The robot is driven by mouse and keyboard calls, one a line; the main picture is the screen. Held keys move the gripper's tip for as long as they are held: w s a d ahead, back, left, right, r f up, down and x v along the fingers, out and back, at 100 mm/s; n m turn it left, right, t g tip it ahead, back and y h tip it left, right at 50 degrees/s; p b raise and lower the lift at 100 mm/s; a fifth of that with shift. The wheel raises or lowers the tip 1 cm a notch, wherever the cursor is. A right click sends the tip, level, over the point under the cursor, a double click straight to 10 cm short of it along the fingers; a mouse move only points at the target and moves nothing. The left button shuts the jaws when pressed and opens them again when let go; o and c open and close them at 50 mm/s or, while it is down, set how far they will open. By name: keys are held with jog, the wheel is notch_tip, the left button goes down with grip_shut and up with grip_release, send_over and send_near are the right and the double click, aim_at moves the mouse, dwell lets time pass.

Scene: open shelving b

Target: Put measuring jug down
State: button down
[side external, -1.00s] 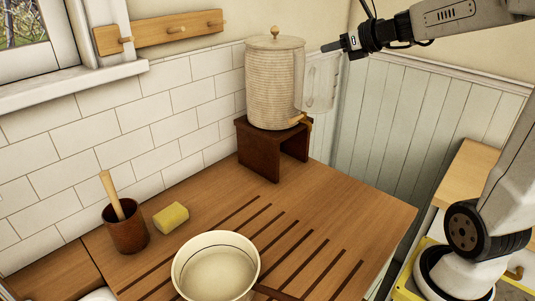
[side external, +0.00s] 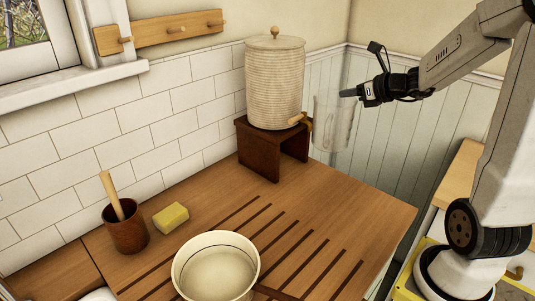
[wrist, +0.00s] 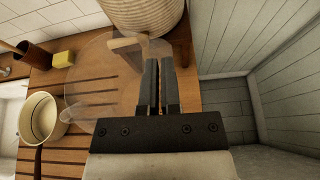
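The clear measuring jug (side external: 334,124) hangs upright in the air, to the right of the dispenser's tap in the side view. In the wrist view the jug (wrist: 92,78) is a see-through round shape left of the fingers, with the worktop showing through it. My gripper (side external: 345,93) is at the jug's upper right side. In the wrist view my gripper (wrist: 160,88) has its two fingers nearly together, with a thin gap. The fingers are shut on the jug, likely on its handle; the exact contact is hard to see.
A ribbed dispenser (side external: 275,85) with a wooden tap stands on a dark stand (side external: 268,155) in the corner. The grooved worktop (side external: 345,205) is clear at its right. A white pan (side external: 216,270), yellow sponge (side external: 171,217) and brown pot (side external: 126,232) stand further left.

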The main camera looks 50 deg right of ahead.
notch_tip(320, 180, down, 8)
jog(key=shift+f, duration=2.45)
jog(key=shift+f, duration=1.85)
jog(key=c, duration=0.8)
grip_release()
jog(key=shift+f, duration=0.1)
jog(key=shift+r, duration=0.2)
